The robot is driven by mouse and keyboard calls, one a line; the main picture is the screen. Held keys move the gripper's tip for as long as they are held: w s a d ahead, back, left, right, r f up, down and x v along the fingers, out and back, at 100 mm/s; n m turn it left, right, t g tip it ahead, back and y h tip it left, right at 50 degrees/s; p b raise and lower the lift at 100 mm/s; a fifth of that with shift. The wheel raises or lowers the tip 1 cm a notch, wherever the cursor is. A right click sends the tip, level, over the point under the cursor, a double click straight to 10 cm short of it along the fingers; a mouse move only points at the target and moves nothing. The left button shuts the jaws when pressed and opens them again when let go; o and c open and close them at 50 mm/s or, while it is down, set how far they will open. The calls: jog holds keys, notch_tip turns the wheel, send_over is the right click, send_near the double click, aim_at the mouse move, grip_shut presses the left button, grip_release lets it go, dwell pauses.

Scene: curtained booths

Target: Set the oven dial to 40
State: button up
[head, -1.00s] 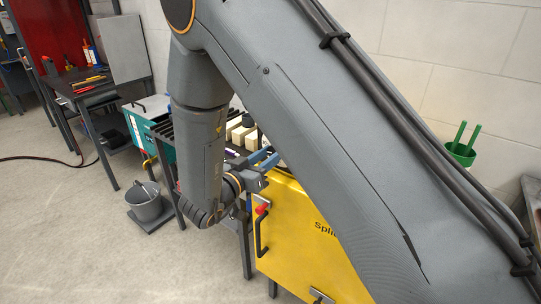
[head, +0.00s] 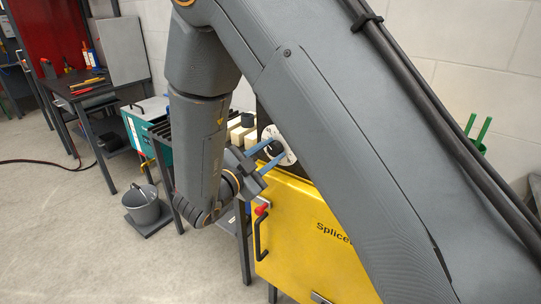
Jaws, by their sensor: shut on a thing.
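The yellow oven (head: 295,235) stands right of my gripper, partly hidden behind my arm. Above its yellow front is a dark panel with a round white dial face and a dark dial knob (head: 275,148). My gripper (head: 273,149) has blue fingers, one on each side of the knob, and is shut on it. The marks on the dial face are too small to read, so the setting cannot be told.
A black handle with a red end (head: 261,228) is on the oven's front. Pale blocks (head: 241,133) sit on a dark rack left of the dial. Open floor lies at the lower left.

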jog(key=shift+m, duration=0.5)
jog(key=shift+b, duration=0.3)
jog(key=o, duration=1)
jog(key=shift+o, duration=0.2)
jog(key=b+v, duration=0.1)
jog(key=v, duration=0.6)
jog(key=shift+s+a+b, duration=0.2)
jog(key=shift+s+b, duration=0.1)
jog(key=shift+s, duration=0.05)
